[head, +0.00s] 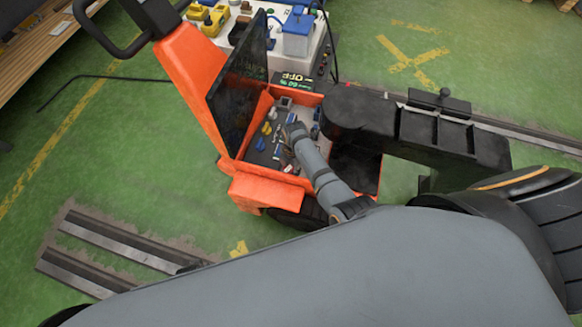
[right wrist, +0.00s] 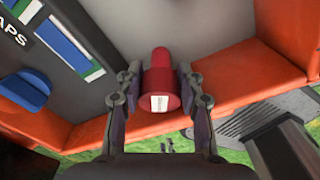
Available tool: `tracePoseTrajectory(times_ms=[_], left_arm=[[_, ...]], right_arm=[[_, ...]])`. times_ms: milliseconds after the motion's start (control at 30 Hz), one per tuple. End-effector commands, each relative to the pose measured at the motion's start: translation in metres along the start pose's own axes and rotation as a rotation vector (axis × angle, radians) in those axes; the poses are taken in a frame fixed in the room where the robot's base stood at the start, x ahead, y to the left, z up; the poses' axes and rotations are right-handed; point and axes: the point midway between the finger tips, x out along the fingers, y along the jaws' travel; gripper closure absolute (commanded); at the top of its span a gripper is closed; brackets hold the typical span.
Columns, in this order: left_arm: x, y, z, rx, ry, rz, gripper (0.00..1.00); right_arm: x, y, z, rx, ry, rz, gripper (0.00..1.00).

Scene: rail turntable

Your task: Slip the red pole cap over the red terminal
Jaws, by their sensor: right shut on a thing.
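The red pole cap (right wrist: 160,77) is a red cylinder with a narrower rounded end and a white label. It sits between the two fingers of my right gripper (right wrist: 161,88), which is shut on it. I cannot make out the red terminal in either view. My left gripper is not in view.
The compartment holds small yellow pieces (head: 267,128) and blue pieces (head: 277,136). A dark raised lid (head: 238,90) bounds its left side. In the right wrist view an orange wall (right wrist: 235,72) runs behind the cap.

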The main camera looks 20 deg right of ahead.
Motion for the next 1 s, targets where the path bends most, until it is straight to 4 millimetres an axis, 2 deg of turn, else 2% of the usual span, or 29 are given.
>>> tracePoseTrajectory(times_ms=[33,433,467,633,1000], left_arm=[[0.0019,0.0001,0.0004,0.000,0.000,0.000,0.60],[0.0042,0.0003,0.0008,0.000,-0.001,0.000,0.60],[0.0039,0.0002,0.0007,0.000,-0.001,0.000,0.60],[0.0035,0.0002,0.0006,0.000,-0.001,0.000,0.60],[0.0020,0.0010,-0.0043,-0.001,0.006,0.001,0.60]], right_arm=[[0.0075,-0.0064,-0.0019,0.000,0.005,-0.014,1.00],[0.0132,-0.0064,-0.0012,0.000,0.004,-0.014,1.00],[0.0129,-0.0064,-0.0012,0.000,0.004,-0.013,0.60],[0.0112,-0.0048,-0.0009,0.000,0.003,-0.010,0.37],[0.0054,-0.0022,-0.0008,0.000,0.003,-0.005,0.36]])
